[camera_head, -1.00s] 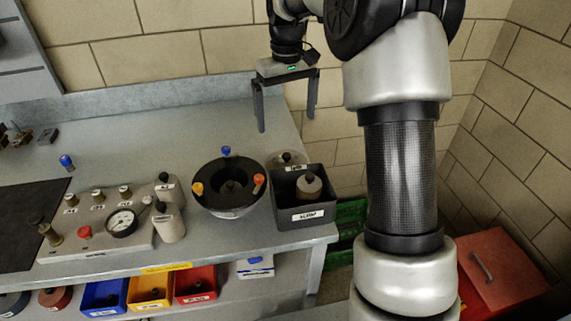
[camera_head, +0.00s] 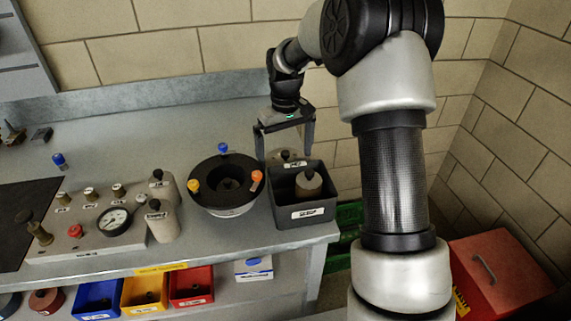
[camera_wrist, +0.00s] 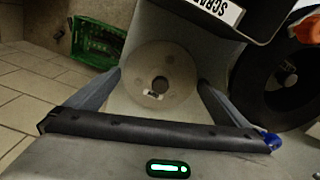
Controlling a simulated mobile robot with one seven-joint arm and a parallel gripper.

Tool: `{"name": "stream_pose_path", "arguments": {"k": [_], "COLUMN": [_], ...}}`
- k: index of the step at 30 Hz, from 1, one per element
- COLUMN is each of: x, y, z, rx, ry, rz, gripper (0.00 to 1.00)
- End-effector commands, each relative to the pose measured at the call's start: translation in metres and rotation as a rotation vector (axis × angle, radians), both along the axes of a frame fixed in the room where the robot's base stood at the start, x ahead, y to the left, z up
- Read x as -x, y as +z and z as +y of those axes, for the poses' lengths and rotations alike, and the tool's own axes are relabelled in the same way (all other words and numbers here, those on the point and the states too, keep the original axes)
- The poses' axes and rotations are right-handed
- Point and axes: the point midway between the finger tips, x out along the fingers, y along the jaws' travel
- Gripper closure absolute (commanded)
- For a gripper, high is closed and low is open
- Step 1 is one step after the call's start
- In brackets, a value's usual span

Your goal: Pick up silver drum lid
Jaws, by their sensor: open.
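The silver drum lid is a pale round disc with a dark centre (camera_wrist: 142,62), lying flat on the bench in the wrist view. In the head view only part of the lid (camera_head: 289,155) shows, behind the dark grey bin. My gripper (camera_head: 285,152) is open and points down above the lid. In the wrist view the two fingers of my gripper (camera_wrist: 160,78) show on either side of the lid, with nothing held between them. I cannot tell the exact height left between fingertips and lid.
The grey labelled bin (camera_head: 302,213) holding a drum-like part stands just in front of the lid. A black round bowl (camera_head: 224,200) with coloured knobs is to its left. A green crate (camera_wrist: 97,42) stands on the floor past the bench edge.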

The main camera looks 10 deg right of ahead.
Motion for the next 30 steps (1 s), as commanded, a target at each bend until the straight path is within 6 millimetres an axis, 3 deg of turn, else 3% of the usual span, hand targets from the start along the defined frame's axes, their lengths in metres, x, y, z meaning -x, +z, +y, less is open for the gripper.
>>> {"name": "stream_pose_path", "arguments": {"k": [6, 13, 22, 30], "x": [0.000, 0.000, -0.001, -0.002], "y": [0.000, 0.000, 0.008, 0.060], "z": [0.000, 0.000, 0.000, 0.000], "rx": [0.000, 0.001, 0.001, 0.000], "ry": [0.000, 0.000, 0.000, -0.001], "rz": [-0.001, -0.001, -0.005, -0.006], "gripper": [0.02, 0.39, 0.40, 0.40]}}
